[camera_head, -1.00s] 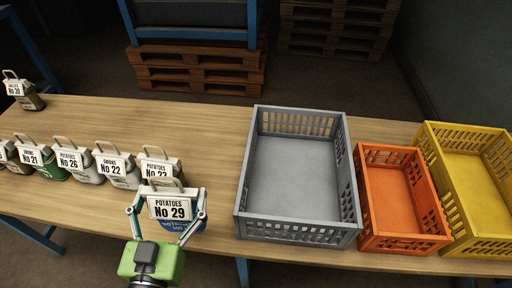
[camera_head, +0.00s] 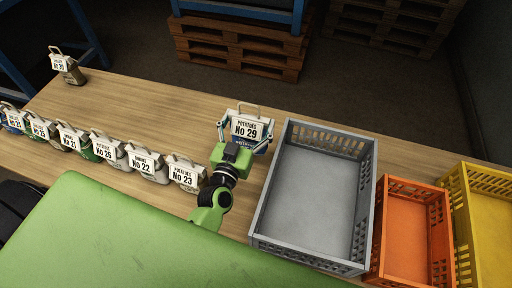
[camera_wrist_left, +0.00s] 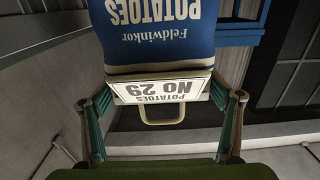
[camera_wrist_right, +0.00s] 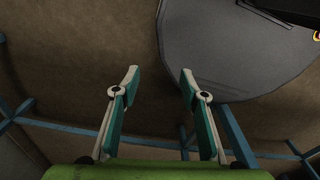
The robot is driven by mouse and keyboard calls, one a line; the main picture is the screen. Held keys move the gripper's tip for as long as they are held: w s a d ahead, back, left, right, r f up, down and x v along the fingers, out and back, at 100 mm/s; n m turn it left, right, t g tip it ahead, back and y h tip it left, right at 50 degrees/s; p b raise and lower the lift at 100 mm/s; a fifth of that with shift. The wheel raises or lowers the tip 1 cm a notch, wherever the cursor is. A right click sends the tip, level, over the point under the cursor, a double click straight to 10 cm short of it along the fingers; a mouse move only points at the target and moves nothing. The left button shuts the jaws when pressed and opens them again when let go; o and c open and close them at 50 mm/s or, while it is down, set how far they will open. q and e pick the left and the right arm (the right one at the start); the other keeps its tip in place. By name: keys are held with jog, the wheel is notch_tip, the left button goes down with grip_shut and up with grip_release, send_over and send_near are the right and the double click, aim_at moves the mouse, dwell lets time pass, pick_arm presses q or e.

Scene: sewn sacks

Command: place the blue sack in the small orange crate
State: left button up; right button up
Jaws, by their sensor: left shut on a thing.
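The blue sack (camera_head: 246,143) has a white top, a handle and a tag reading "Potatoes No 29". My left gripper (camera_head: 246,135) is shut on it, left of the grey crate; whether it touches the table is unclear. In the left wrist view the sack (camera_wrist_left: 160,40) is upside down in the picture, with a finger on each side of its tag. The small orange crate (camera_head: 411,200) stands between the grey and yellow crates and looks empty. My right gripper (camera_wrist_right: 155,85) is open and empty, with dark floor behind it.
The large empty grey crate (camera_head: 315,190) lies between the held sack and the orange crate. The yellow crate (camera_head: 492,180) is far right. Several tagged sacks (camera_head: 106,147) stand in a row on the left, and another sack (camera_head: 68,68) stands at the far left corner. The table's middle-left (camera_head: 150,115) is bare.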

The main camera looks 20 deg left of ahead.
aim_at(247, 146)
pick_arm(q)
notch_tip(247, 146, down, 4)
jog(key=b, duration=0.3)
notch_tip(247, 146, down, 4)
jog(key=b, duration=0.5)
jog(key=shift+r, duration=0.1)
pick_arm(e)
notch_tip(247, 146, down, 9)
jog(key=w, duration=0.1)
jog(key=shift+r, duration=0.15)
pick_arm(q)
jog(key=o, duration=1.8)
jog(key=shift+f, duration=0.25)
pick_arm(e)
jog(key=shift+w, duration=0.15)
